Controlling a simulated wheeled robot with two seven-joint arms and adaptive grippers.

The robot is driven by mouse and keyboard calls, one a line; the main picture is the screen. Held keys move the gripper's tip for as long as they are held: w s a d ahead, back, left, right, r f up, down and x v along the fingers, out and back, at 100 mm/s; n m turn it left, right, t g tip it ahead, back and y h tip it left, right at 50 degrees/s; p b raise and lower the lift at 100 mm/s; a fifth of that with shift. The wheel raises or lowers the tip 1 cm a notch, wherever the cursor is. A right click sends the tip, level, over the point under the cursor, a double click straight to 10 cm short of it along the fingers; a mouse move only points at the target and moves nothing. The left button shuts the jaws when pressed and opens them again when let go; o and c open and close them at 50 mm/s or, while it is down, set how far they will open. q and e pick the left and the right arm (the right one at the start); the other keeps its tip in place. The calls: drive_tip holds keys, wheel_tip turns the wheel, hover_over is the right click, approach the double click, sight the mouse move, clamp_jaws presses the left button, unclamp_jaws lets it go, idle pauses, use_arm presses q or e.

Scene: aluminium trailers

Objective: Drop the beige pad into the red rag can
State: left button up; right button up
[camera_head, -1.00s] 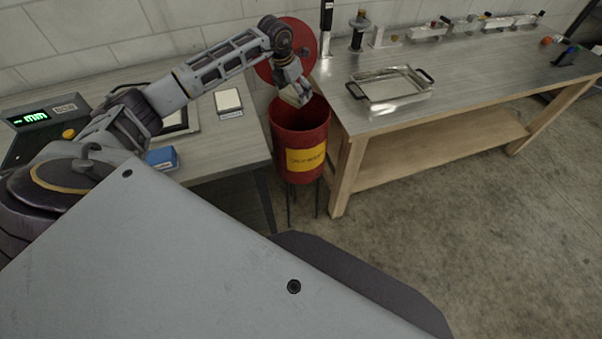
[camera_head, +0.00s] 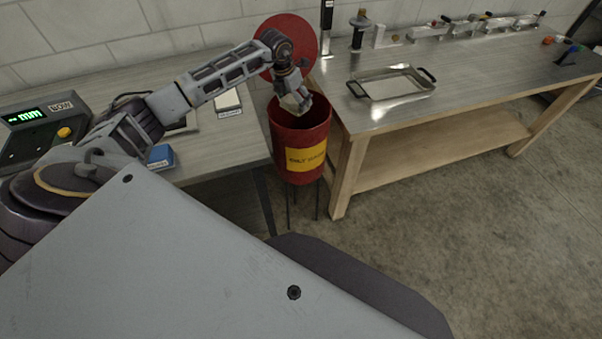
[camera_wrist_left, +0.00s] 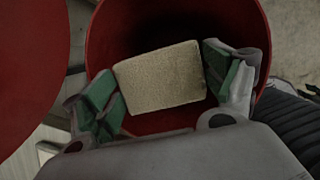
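The red rag can (camera_head: 299,135) stands open between the two benches, with a yellow label on its front and its round red lid (camera_head: 287,38) raised behind. My left gripper (camera_head: 297,104) is over the can's mouth, pointing down. In the left wrist view, the beige pad (camera_wrist_left: 161,78) lies between the green-lined fingers of the left gripper (camera_wrist_left: 166,88), which touch or nearly touch its two ends. The can's red wall (camera_wrist_left: 112,30) surrounds the pad in that view, and its inside is dark. My right gripper is in neither view.
The left bench (camera_head: 222,149) carries a measuring box with a green display (camera_head: 40,118), a blue block (camera_head: 160,157) and a white-topped block (camera_head: 229,101). The right bench (camera_head: 480,78) carries a metal tray (camera_head: 388,100) and several small fixtures. The concrete floor in front is clear.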

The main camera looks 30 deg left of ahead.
use_arm(q)
drive_tip(key=shift+o, duration=1)
drive_tip(key=shift+r, duration=0.15)
drive_tip(key=shift+s+a+r, duration=0.1)
drive_tip(key=shift+s+r, duration=0.1)
drive_tip(key=shift+r, duration=0.3)
drive_tip(key=v, duration=1)
drive_tip(key=shift+r, duration=0.3)
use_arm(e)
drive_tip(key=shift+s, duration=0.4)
use_arm(q)
drive_tip(key=shift+s, duration=0.1)
